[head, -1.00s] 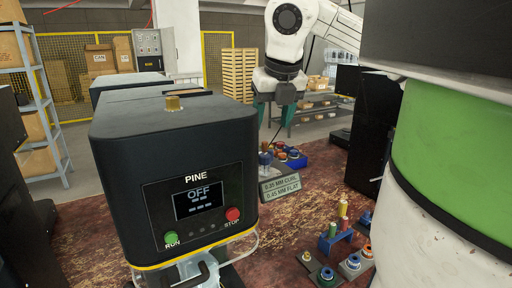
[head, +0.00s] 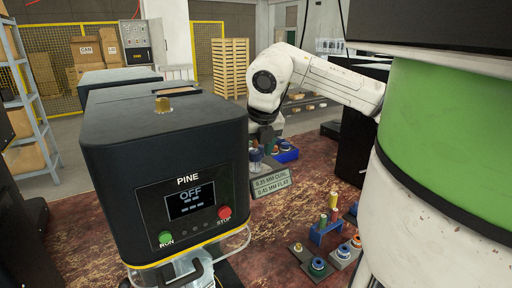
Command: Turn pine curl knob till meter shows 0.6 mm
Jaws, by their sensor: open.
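The black PINE machine (head: 110,190) stands at the front left. Its display (head: 190,199) reads OFF above dashes, with no mm value.
A green RUN button (head: 165,238) and a red STOP button (head: 224,212) are on the machine's front. A sign (head: 284,188) reads 0.35 MM CURL, 0.45 MM FLAT. Colored parts on small stands (head: 326,228) lie on the red-brown surface. A blue tray (head: 287,155) is farther back.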

